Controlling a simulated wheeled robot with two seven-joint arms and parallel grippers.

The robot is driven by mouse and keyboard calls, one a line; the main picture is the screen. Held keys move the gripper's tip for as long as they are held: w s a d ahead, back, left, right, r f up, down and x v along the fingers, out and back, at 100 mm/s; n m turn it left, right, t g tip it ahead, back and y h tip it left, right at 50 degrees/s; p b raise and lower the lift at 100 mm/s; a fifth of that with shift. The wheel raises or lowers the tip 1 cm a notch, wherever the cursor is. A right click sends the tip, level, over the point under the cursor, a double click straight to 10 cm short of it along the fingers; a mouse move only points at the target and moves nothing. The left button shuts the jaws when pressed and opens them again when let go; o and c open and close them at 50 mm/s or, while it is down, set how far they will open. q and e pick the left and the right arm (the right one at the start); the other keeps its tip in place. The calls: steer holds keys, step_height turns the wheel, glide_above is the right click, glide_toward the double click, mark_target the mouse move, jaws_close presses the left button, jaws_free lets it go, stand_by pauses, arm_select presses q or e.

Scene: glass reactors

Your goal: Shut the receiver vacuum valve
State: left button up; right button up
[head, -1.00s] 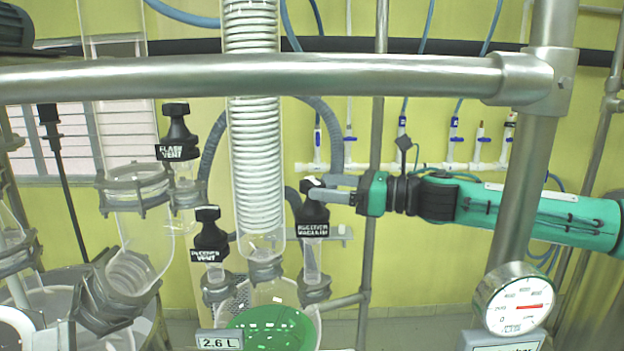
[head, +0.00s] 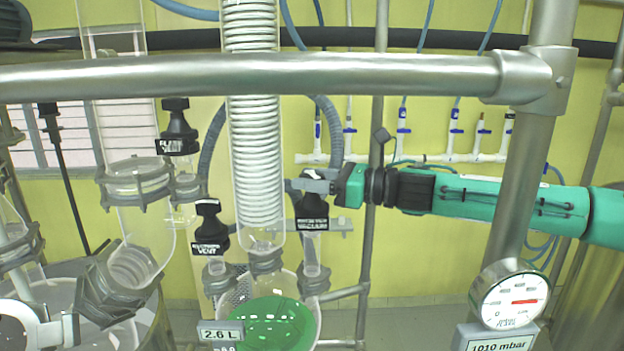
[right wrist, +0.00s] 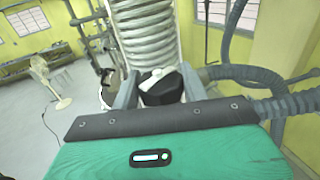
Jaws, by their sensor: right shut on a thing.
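The receiver vacuum valve (head: 313,210) has a black knob and a black label. It stands upright on a glass neck to the right of the coiled condenser. My right gripper (head: 314,183) reaches in from the right and is shut on the top of the knob. In the right wrist view the black knob (right wrist: 162,90), with a white mark on top, sits between the two grey fingers (right wrist: 160,92). The fingers partly hide the knob in the head view. My left gripper is not in view.
The glass condenser (head: 253,165) stands close to the left of the valve. The black receiver vent valve (head: 210,225) and flash vent valve (head: 177,125) are farther left. A steel rail (head: 250,75) crosses in front. A gauge (head: 510,295) at lower right has a 1010 mbar display.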

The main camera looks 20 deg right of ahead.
steer(key=shift+m+t+h, duration=0.3)
steer(key=shift+t, duration=0.1)
steer(key=shift+m+t+h, duration=0.9)
steer(key=shift+t, duration=0.2)
steer(key=m+t+h, duration=0.2)
steer(key=m+h, duration=0.1)
steer(key=h, duration=0.1)
steer(key=shift+a+t, duration=0.1)
steer(key=shift+t, duration=0.3)
steer(key=m+t+h, duration=0.1)
steer(key=m+h, duration=0.1)
steer(key=h, duration=0.1)
steer(key=shift+m+t+h, duration=0.3)
steer(key=m+h+b, duration=0.1)
steer(key=m+h, duration=0.2)
steer(key=h, duration=0.1)
steer(key=shift+f+t+h, duration=0.1)
steer(key=shift+t+h, duration=0.2)
steer(key=shift+m+h+b, duration=0.7)
steer(key=shift+m+h, duration=0.8)
steer(key=shift+h, duration=0.9)
steer(key=shift+h, duration=0.3)
steer(key=o, duration=1)
